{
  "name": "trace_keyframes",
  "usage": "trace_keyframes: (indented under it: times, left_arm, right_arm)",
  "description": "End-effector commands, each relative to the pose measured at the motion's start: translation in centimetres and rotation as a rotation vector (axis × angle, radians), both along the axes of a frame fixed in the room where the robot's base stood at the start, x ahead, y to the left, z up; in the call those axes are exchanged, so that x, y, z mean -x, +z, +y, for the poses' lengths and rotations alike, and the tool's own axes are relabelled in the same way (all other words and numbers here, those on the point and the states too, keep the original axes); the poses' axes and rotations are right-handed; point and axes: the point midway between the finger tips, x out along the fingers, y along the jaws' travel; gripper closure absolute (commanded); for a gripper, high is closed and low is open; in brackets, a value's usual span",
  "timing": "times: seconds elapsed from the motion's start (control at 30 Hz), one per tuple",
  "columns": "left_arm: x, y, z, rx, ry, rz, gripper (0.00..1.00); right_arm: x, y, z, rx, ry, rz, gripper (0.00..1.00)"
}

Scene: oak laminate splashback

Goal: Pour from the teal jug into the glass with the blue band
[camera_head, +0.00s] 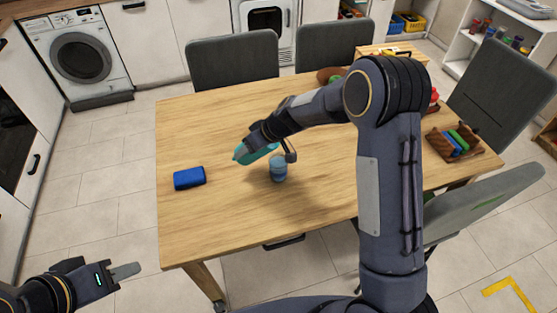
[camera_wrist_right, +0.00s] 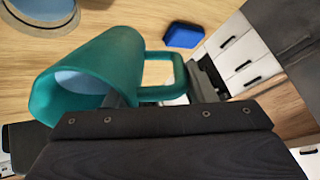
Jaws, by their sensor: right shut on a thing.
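The teal jug (camera_head: 256,153) is held above the table by its handle side in my right gripper (camera_head: 274,143). In the right wrist view the jug (camera_wrist_right: 112,65) is tilted relative to that camera, with a pale blue inside showing through its mouth. Its handle is beside the dark fingers, which partly hide it. The glass with the blue band (camera_head: 279,170) stands upright on the table, just below and right of the jug in the head view. My left gripper (camera_head: 122,271) is off the table at lower left, empty; its finger gap is unclear.
A blue box (camera_head: 189,178) lies on the wooden table (camera_head: 215,225) left of the glass. A brown tray (camera_head: 470,155) with coloured items sits at the right. Chairs surround the table. The table's front left is clear.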

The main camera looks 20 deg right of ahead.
Motion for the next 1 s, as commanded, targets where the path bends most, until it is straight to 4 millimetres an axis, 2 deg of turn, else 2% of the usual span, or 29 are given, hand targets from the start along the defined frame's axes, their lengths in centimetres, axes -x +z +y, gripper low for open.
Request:
trace_keyframes:
  times: [1.0]
  left_arm:
    - [0.0, -2.2, 0.0, 0.0, 0.0, 0.0, 0.64]
  right_arm:
    - [0.1, -0.1, -0.3, -0.056, 0.0, -0.033, 0.99]
